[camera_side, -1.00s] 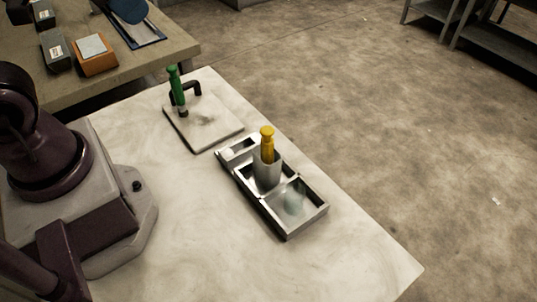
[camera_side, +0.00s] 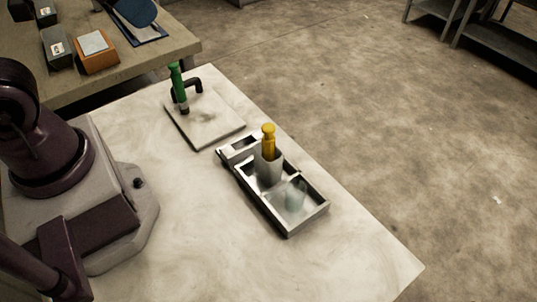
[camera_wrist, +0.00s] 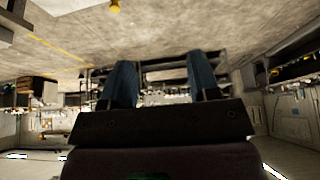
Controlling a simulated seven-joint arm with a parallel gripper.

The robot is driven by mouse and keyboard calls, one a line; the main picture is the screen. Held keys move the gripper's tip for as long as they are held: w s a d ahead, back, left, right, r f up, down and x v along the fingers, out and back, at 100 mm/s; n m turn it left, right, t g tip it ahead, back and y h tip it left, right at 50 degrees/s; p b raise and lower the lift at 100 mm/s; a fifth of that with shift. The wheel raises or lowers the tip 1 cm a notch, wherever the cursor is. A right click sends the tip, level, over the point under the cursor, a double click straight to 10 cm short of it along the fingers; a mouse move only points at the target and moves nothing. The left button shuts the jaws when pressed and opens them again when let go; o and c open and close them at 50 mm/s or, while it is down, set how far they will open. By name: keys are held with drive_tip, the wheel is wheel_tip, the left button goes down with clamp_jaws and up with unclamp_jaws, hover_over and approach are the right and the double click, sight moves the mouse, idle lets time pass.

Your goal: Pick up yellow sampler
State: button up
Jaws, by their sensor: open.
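A clear object (camera_side: 296,195) stands in the tray's front compartment. A green tool (camera_side: 178,85) leans by a dark bracket on a square plate (camera_side: 207,120) behind the tray. The table (camera_side: 190,220) is bare between my base and the tray. A side bench (camera_side: 125,80) holds boxes.

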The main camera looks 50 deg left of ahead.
sight(265, 144)
drive_tip(key=d+f+m+g+y, duration=0.2)
drive_tip(key=f+m+g+y, duration=0.15)
drive_tip(key=f+m, duration=0.35)
drive_tip(key=d+f+m+g+y, duration=0.2)
drive_tip(key=d+f+m+y, duration=0.1)
drive_tip(key=f+m+y, duration=0.4)
drive_tip(key=w+d+f+m+t+h, duration=0.25)
drive_tip(key=d+m+t, duration=0.25)
drive_tip(key=m+t, duration=0.35)
drive_tip(key=w+d+f+m+t+h, duration=0.1)
drive_tip(key=w+d+m+t, duration=0.35)
drive_tip(key=m+t, duration=0.4)
drive_tip(key=shift+g, duration=0.25)
drive_tip(key=f, duration=0.2)
drive_tip(key=w+f, duration=0.1)
drive_tip(key=f, duration=0.2)
drive_tip(key=a+f, duration=0.1)
drive_tip(key=f, duration=0.2)
drive_tip(key=shift+w, duration=0.4)
drive_tip(key=shift+x, duration=2.7)
drive_tip(key=shift+d, duration=0.1)
